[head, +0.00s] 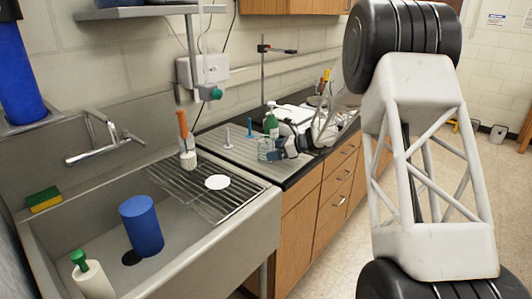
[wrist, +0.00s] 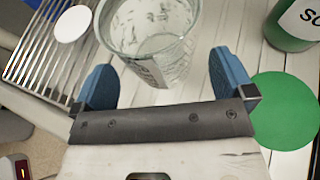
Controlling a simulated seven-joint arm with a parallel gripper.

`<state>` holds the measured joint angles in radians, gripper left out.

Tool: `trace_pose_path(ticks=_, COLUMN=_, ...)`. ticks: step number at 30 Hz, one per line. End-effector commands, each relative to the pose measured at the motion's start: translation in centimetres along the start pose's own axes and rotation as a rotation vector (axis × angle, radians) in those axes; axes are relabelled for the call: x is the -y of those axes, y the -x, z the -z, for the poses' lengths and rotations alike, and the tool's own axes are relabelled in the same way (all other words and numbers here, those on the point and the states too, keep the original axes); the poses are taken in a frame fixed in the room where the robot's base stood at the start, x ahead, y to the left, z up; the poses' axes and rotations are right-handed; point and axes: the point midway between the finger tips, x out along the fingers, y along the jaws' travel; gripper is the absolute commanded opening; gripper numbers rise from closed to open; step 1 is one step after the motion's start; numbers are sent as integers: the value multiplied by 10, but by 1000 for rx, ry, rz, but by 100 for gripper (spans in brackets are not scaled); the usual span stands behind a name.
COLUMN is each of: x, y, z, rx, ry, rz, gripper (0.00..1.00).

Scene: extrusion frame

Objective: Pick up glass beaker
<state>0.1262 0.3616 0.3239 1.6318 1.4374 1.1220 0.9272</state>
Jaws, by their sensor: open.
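The clear glass beaker (wrist: 150,32) stands on the pale ribbed board at the top of the wrist view, its upper part cut off by the picture edge. Markings show on its wall. In the head view the beaker (head: 264,147) is on the board beside the sink, just left of my gripper (head: 283,150). In the wrist view my gripper (wrist: 164,80) has its two blue fingertips spread wide, with nothing held. Whether a finger touches the glass I cannot tell.
A green bottle (wrist: 294,22) and a flat green disc (wrist: 284,112) are close to the right finger. A white disc (wrist: 72,24) lies on the wire rack (head: 185,190) over the sink. Upright pegs (head: 249,128) stand on the board behind the beaker.

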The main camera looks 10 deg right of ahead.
Motion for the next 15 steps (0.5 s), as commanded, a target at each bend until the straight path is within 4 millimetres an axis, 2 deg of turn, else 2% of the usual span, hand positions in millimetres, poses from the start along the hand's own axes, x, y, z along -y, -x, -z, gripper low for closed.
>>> trace_pose_path(ticks=3, x=-1, y=-15, z=0, rx=0, ry=0, rz=-3, gripper=100)
trace_pose_path(ticks=6, x=0, y=-21, z=1, rx=0, ry=-1, rz=-2, gripper=100)
trace_pose_path(ticks=15, x=0, y=-24, z=0, rx=0, ry=-1, rz=-1, gripper=100)
